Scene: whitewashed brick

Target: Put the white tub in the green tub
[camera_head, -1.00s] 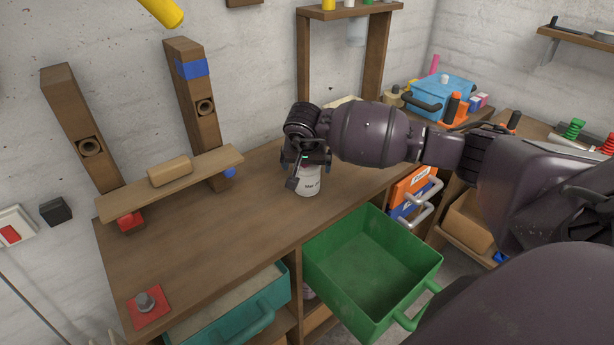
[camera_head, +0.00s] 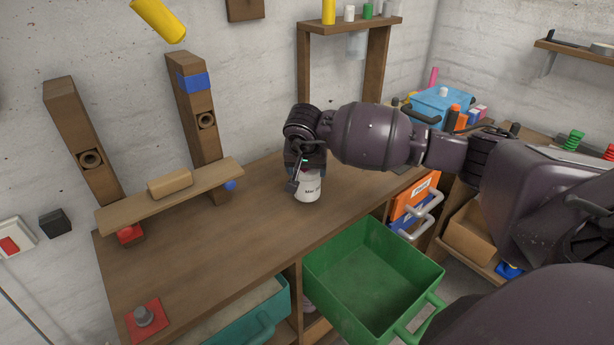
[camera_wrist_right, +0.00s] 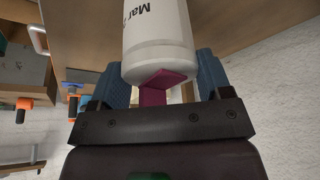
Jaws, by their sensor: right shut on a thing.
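The white tub (camera_head: 308,188), with dark lettering on its side, stands upright at the bench top, right of its middle. I cannot tell whether it touches the wood. My right gripper (camera_head: 302,172) is shut on it from above and hides its top. In the right wrist view the white tub (camera_wrist_right: 158,35) shows at the blue fingers of the gripper (camera_wrist_right: 162,80), with a magenta piece between them. The green tub (camera_head: 424,258) is an open, empty box with a handle, in front of the bench and lower, right of the white tub. My left gripper is out of view.
The wooden bench top (camera_head: 200,255) is mostly clear. A plank (camera_head: 125,212) with a wooden block sits at its back left. A teal drawer (camera_head: 235,330) is left of the green tub. Orange and blue bins (camera_head: 410,200) stand to the right. My right arm crosses above the bench.

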